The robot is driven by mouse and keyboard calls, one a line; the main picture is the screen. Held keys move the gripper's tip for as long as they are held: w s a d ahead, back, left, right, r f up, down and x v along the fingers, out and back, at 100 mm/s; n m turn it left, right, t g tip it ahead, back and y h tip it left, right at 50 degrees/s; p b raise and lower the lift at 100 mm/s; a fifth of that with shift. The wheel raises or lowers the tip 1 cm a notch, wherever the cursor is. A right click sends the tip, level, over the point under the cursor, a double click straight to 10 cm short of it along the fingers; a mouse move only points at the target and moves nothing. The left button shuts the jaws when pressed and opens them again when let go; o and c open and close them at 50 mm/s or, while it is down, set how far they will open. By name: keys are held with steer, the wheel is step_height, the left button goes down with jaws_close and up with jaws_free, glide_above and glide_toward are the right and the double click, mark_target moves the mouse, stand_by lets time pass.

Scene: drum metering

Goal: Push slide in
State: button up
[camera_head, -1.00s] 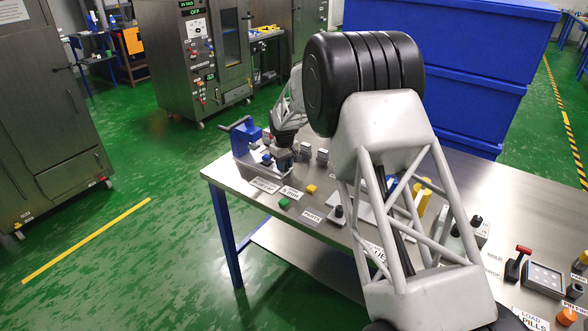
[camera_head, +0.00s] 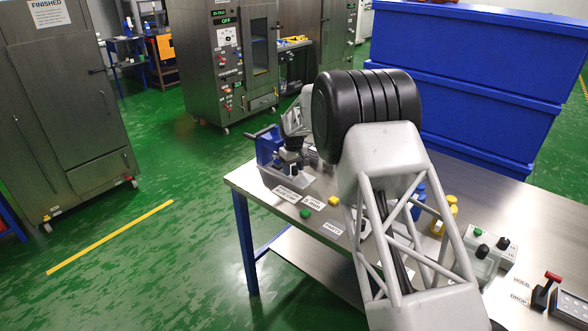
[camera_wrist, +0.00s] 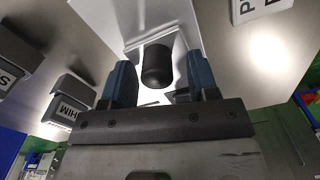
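A dark, rounded knob (camera_wrist: 157,66) sits between my fingertips in the wrist view, in front of a pale, flat-sided metal part (camera_wrist: 150,22). I cannot tell for sure that this is the slide's knob. My gripper (camera_wrist: 161,80) has two blue fingers standing apart, with a gap on each side of the knob. In the head view my gripper (camera_head: 291,161) is low over the grey base of a blue-handled device (camera_head: 268,146) at the table's far left end. My wrist and arm hide much of the device there.
Small grey blocks stand beside the knob, one labelled SHIM (camera_wrist: 69,107). A green piece (camera_head: 305,213) and a yellow piece (camera_head: 333,201) lie near the table's front edge. Blue crates (camera_head: 470,60) stand behind the table (camera_head: 500,190).

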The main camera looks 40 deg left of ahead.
steer(key=shift+r, duration=3.85)
steer(key=shift+d, duration=0.1)
